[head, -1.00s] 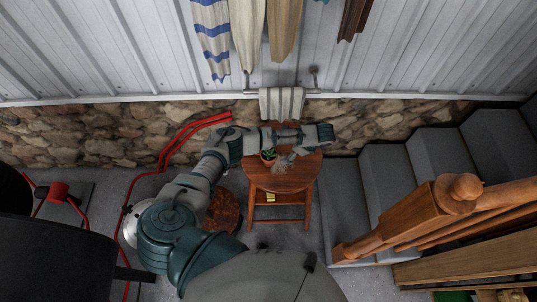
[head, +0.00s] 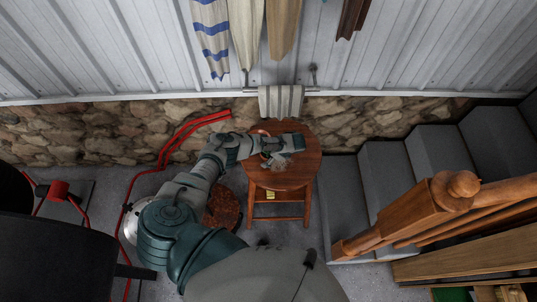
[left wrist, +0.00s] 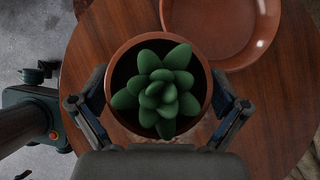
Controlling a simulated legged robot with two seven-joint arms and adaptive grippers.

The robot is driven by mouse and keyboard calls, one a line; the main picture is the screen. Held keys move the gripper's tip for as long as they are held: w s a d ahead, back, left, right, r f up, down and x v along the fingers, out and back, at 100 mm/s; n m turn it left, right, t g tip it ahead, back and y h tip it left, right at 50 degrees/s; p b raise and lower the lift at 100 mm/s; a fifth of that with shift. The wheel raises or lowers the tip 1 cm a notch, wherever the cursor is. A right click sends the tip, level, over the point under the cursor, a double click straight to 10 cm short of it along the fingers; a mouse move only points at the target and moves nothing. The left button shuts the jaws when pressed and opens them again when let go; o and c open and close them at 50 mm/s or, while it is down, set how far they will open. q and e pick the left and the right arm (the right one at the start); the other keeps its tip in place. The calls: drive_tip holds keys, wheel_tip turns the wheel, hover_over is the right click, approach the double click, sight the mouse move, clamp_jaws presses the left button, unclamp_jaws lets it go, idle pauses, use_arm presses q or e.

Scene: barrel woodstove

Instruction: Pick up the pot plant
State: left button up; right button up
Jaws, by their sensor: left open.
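The pot plant, a green succulent (left wrist: 155,90) in a round terracotta pot (left wrist: 125,55), stands on a round wooden stool in the left wrist view. My left gripper (left wrist: 159,82) is open, with one finger on each side of the pot. Whether the fingers touch the pot cannot be told. In the head view my left gripper (head: 277,161) is over the stool top (head: 300,170) and hides most of the plant. My right gripper is not in view.
A terracotta dish (left wrist: 232,30) lies beside the pot on the stool. Stairs with a wooden railing (head: 440,205) rise at right. A black barrel stove (head: 50,260) and red tubing (head: 170,150) are at left.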

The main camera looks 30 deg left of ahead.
use_arm(q)
drive_tip(key=c, duration=1.5)
